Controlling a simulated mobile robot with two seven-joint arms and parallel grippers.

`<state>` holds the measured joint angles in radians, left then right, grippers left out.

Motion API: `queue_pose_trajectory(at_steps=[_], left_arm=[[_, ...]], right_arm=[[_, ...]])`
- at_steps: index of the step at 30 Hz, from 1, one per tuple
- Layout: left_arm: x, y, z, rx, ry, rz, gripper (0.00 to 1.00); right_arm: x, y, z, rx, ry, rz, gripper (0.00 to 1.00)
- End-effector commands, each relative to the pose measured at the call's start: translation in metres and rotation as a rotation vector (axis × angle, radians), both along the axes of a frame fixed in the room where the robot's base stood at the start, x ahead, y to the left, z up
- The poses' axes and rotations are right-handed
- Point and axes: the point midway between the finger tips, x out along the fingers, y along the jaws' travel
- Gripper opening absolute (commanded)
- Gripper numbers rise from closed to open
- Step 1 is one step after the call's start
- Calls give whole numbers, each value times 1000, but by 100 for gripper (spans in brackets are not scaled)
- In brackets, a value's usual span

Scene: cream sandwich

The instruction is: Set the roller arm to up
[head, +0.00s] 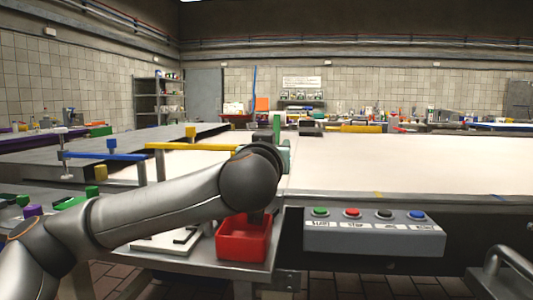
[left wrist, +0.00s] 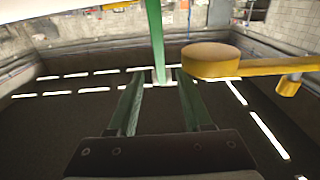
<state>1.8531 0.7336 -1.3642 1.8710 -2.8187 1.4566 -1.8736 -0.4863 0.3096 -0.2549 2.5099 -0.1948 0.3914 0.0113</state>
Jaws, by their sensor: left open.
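The frames do not make clear which part is the roller arm. In the head view a yellow bar (head: 185,147) and a blue bar (head: 105,156) stand over the pale belt (head: 370,172). In the left wrist view a yellow bar with a round end (left wrist: 212,60) lies to the right, and a slim green bar (left wrist: 155,38) rises straight ahead. My left gripper (left wrist: 160,76) is open, its two green fingers to either side of the green bar's lower end. I cannot tell if they touch it. In the head view my wrist hides most of this gripper.
A red bin (head: 243,243) stands on a metal shelf below my left arm. A grey control box (head: 375,236) with several coloured buttons hangs on the belt's front edge. The belt right of my arm is clear. Colored blocks lie at far left.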

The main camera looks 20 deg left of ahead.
Motion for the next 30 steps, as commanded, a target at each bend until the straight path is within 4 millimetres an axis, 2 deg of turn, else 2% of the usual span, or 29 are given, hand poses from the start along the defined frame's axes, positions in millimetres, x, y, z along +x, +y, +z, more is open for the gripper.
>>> queue_pose_trajectory(at_steps=[9, 15, 21, 30], left_arm=[[-63, -17, -1, 3, -1, -4, 50], [-92, -24, -3, 2, -2, -3, 50], [-102, -26, -4, 0, 0, 1, 50], [-102, -26, -4, 0, -1, 1, 50]], right_arm=[[0, -1, 8, 7, -2, 1, 40], [0, -2, 10, 10, -2, 3, 40], [0, -2, 11, 11, -3, 3, 40], [-1, -2, 11, 10, -4, 2, 40]])
